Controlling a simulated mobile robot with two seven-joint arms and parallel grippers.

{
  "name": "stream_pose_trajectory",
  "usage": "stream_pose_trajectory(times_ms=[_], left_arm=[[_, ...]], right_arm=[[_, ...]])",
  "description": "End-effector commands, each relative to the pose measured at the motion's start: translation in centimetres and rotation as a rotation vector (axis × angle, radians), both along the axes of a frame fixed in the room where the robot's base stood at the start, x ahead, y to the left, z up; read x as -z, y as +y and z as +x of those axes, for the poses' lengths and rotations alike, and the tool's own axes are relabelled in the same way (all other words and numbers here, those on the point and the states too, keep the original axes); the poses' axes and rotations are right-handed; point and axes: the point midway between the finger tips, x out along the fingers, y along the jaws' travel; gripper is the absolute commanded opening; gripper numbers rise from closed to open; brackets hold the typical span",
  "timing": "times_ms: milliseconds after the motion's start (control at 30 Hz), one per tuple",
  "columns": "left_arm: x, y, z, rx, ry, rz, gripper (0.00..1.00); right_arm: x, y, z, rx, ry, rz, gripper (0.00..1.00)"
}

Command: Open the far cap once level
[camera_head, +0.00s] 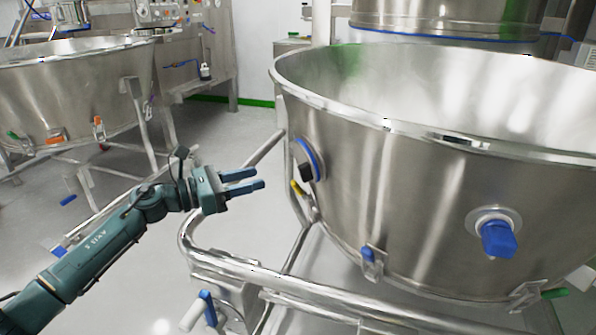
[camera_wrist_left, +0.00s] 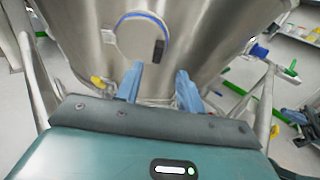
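A round port cap with a blue ring and a dark handle (camera_head: 307,163) sits on the left side of the large steel bowl (camera_head: 400,180). The same cap (camera_wrist_left: 142,38) shows in the left wrist view, just beyond the fingertips, its dark handle pointing down. A second port with a blue cap (camera_head: 497,238) is on the bowl's front right. My left gripper (camera_head: 262,179) is open and empty, its blue fingers pointing at the bowl's left side, short of the ringed cap. The fingers (camera_wrist_left: 160,80) also show apart in the left wrist view.
A tubular steel frame (camera_head: 290,283) with a blue-and-white lever (camera_head: 205,310) runs under the bowl. A blue clamp (camera_head: 368,256) and yellow handle (camera_head: 298,188) are nearby. Another steel bowl (camera_head: 75,85) stands at left. Open floor lies between.

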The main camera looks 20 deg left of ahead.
Motion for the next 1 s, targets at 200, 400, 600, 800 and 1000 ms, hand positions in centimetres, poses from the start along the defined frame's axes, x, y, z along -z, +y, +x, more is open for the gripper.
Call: stream_pose_trajectory(times_ms=[200,400,600,800,1000], left_arm=[[-0.2,-3.6,3.3,0.001,-0.002,-0.006,0.38],[-0.1,-6.3,5.7,0.000,0.000,-0.006,0.38],[0.0,-7.6,7.0,0.000,0.002,-0.006,0.38],[0.0,-7.9,7.2,-0.001,0.004,-0.005,0.38],[0.0,-7.8,7.2,-0.001,0.004,-0.005,0.33]], right_arm=[[0.1,0.0,0.0,0.000,-0.002,0.000,0.00],[0.1,0.0,0.0,-0.003,-0.013,0.001,0.00],[0.0,0.1,0.0,-0.005,-0.023,0.003,0.00],[0.0,0.1,0.0,-0.005,-0.025,0.003,0.00],[0.0,0.1,0.0,-0.006,-0.025,0.003,0.00]])
